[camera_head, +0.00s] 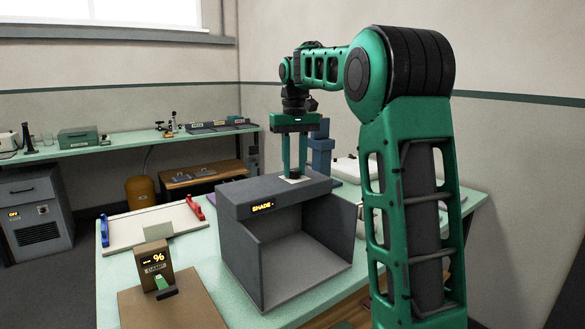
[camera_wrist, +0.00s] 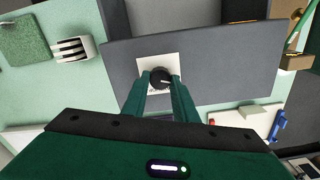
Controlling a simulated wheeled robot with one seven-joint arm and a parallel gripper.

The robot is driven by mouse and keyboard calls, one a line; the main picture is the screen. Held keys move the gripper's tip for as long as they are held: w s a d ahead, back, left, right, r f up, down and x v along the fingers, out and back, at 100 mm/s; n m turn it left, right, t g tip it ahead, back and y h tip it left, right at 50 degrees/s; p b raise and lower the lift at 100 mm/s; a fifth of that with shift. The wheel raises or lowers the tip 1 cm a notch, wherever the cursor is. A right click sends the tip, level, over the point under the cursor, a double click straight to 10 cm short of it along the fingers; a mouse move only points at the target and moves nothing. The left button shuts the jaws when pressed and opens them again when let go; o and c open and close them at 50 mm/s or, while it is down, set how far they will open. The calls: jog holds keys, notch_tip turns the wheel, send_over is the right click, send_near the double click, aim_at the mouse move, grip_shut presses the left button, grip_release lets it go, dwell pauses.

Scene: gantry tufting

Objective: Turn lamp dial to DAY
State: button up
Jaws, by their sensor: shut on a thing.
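The lamp dial (camera_wrist: 160,77) is a small black round knob with a pale pointer mark, on a white plate (camera_wrist: 146,68) on top of a dark grey light box (camera_head: 262,190). The box's front display (camera_head: 262,207) reads "SHADE" in yellow. My gripper (camera_wrist: 160,88) points straight down over the box, and its two green fingers are shut on the dial, one on each side. The plate's lettering is too small to read.
The box is open at the front and empty inside. A small display unit (camera_head: 153,262) stands front left, and a white tray (camera_head: 130,230) with blue and red handles lies left on the pale green table. A blue object (camera_head: 321,150) stands behind the box. A back bench (camera_head: 100,150) holds several items.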

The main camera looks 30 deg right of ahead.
aim_at(293, 170)
jog(key=m, duration=0.4)
jog(key=shift+m, duration=0.3)
jog(key=shift+a+m, duration=0.1)
jog(key=shift+m, duration=2)
jog(key=shift+r, duration=0.1)
jog(key=o, duration=1.1)
jog(key=shift+c, duration=0.2)
notch_tip(293, 170, up, 11)
jog(key=shift+f, duration=0.2)
jog(key=shift+w, duration=0.1)
